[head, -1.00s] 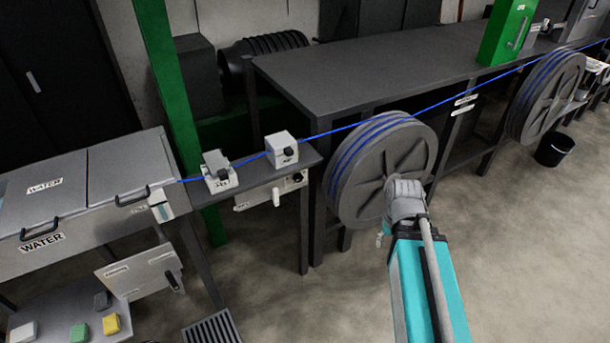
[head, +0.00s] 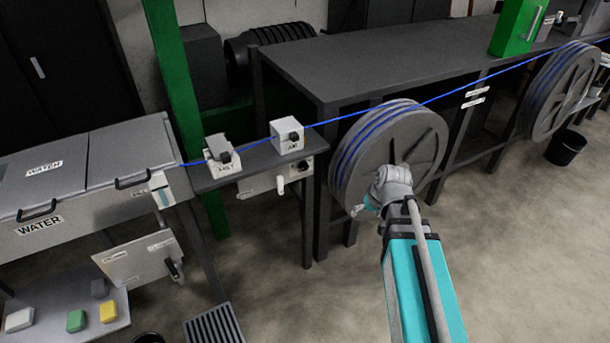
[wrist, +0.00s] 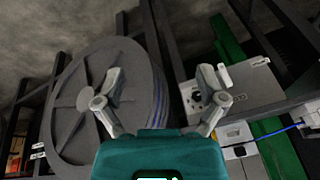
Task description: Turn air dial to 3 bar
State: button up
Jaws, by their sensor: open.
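A grey panel (head: 258,187) hangs under the ledge, with a white lever (head: 281,184) and a black knob (head: 306,165) at its right end. A white box (head: 288,137) with a black knob stands on the ledge above; its small label looks like AIR. I cannot read any dial scale. My gripper (head: 362,208) is open and empty, in front of the near cable reel and right of the panel. In the wrist view its fingers (wrist: 162,82) are spread, with the panel (wrist: 252,88) behind the right finger and the white lever (wrist: 224,75) beside it.
The near reel (head: 425,135) stands close behind my gripper. A blue cable (head: 452,91) runs over it to another box (head: 222,156) on the ledge. The water trough (head: 100,205) is at left, a floor grate (head: 212,325) below.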

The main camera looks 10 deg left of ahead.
jog(key=w+a+f+n+t+y+b, duration=0.25)
jog(key=w+a+f+t+b, duration=0.2)
jog(key=w+a+b, duration=0.55)
jog(key=t+y+b, duration=0.3)
jog(key=t+b, duration=0.1)
jog(key=b, duration=0.2)
send_near(305, 167)
jog(key=shift+v, duration=1.7)
jog(key=shift+w+a, duration=0.1)
jog(key=shift+a, duration=0.15)
jog(key=b+x, duration=0.5)
jog(key=x, duration=0.8)
jog(key=shift+w+f, duration=0.2)
